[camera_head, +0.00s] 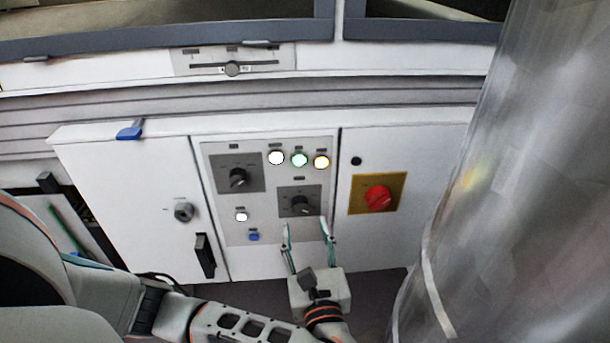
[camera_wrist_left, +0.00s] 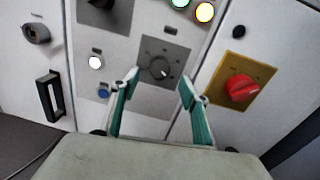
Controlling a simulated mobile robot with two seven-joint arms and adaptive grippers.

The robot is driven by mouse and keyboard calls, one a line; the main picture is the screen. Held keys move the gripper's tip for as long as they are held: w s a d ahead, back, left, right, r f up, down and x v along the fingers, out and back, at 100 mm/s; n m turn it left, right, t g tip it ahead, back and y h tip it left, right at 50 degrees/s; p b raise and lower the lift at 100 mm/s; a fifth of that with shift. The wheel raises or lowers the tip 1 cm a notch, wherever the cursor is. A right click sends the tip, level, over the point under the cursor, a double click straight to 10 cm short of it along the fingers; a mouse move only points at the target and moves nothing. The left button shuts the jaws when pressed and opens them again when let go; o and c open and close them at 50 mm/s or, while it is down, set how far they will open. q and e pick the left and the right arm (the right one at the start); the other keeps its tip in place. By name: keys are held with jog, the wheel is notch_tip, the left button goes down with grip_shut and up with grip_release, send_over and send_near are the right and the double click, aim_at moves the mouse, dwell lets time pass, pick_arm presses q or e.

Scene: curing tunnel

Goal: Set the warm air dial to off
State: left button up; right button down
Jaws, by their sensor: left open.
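A grey control panel on the white cabinet carries two black dials on dark square plates. The lower right dial (camera_head: 301,204) also shows in the left wrist view (camera_wrist_left: 159,68), its white mark pointing to the lower right there. The upper left dial (camera_head: 238,178) is partly cut off at the top of the wrist view (camera_wrist_left: 100,3). Labels are too small to read, so I cannot tell which is the warm air dial. My left gripper (camera_head: 306,223) is open and empty just below the lower right dial. In the wrist view its fingertips (camera_wrist_left: 159,80) are either side of that dial. My right gripper is not in view.
White, green and amber lamps (camera_head: 299,160) sit above the lower right dial. A blue button (camera_head: 253,236) is lower left of it. A red rotary switch (camera_head: 377,198) on a yellow plate is to the right. A large shiny cylinder (camera_head: 500,190) fills the right side.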

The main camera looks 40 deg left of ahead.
aim_at(301, 209)
pick_arm(q)
jog(key=shift+b+x, duration=0.5)
jog(key=shift+x, duration=2)
jog(key=shift+c, duration=0.3)
jog(key=c, duration=1)
